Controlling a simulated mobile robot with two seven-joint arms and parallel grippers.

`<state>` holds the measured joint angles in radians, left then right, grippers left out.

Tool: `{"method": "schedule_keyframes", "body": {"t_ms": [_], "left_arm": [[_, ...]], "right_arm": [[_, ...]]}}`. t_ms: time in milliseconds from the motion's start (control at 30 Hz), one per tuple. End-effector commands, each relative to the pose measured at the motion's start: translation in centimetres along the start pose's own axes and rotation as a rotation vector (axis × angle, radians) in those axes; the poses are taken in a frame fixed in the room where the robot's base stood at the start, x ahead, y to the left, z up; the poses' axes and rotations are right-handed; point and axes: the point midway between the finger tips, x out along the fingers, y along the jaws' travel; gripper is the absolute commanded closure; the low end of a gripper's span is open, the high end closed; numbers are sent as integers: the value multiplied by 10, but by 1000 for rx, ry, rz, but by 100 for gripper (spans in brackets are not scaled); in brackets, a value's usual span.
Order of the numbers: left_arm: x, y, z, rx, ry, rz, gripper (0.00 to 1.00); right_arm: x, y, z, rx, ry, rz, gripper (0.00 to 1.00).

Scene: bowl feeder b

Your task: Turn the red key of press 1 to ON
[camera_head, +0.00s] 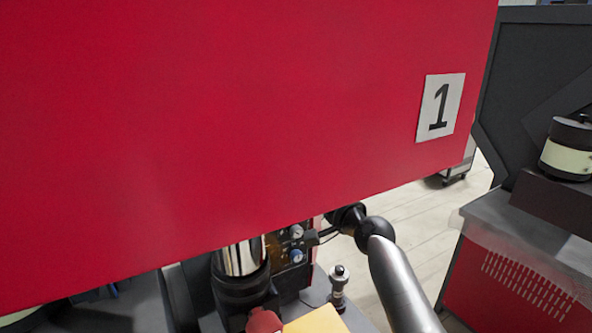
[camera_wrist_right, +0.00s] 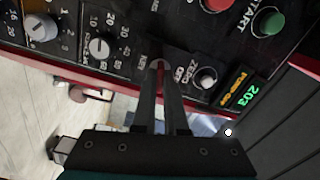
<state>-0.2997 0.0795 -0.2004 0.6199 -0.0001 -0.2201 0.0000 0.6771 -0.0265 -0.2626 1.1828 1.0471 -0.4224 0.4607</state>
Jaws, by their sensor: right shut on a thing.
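The large red body of press 1 (camera_head: 250,120), with a white label "1" (camera_head: 440,107), fills most of the head view. In the right wrist view the press's black control panel (camera_wrist_right: 130,62) runs along the top. The red key (camera_wrist_right: 160,67) sits in it, mostly covered by the fingers. My right gripper (camera_wrist_right: 160,72) is shut on the key, its two dark fingers coming up from below. The key's exact angle is hard to tell, and the lettering beside it is partly hidden. The head view does not show the key or my right gripper. My left gripper is in neither view.
On the panel beside the key are a white dial (camera_wrist_right: 101,47), another dial (camera_wrist_right: 41,27), a small knob (camera_wrist_right: 205,77), a green START button (camera_wrist_right: 268,21) and a green lit display (camera_wrist_right: 241,97). A grey and red machine (camera_head: 520,260) stands at the right; pale floor shows between.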

Motion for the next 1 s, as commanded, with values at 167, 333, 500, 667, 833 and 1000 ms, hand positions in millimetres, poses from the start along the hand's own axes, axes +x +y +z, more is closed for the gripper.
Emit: {"method": "schedule_keyframes", "body": {"t_ms": [167,333,500,667,833,1000], "left_arm": [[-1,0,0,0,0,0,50],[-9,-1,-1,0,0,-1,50],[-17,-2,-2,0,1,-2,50],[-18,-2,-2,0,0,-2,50],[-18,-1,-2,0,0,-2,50],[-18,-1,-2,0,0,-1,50]], "right_arm": [[0,0,0,8,0,0,100],[0,-2,0,132,0,0,100],[0,-2,-1,275,0,0,100],[0,-1,0,331,0,0,100],[0,0,0,331,1,-1,100],[0,0,-1,329,1,-1,76]]}}
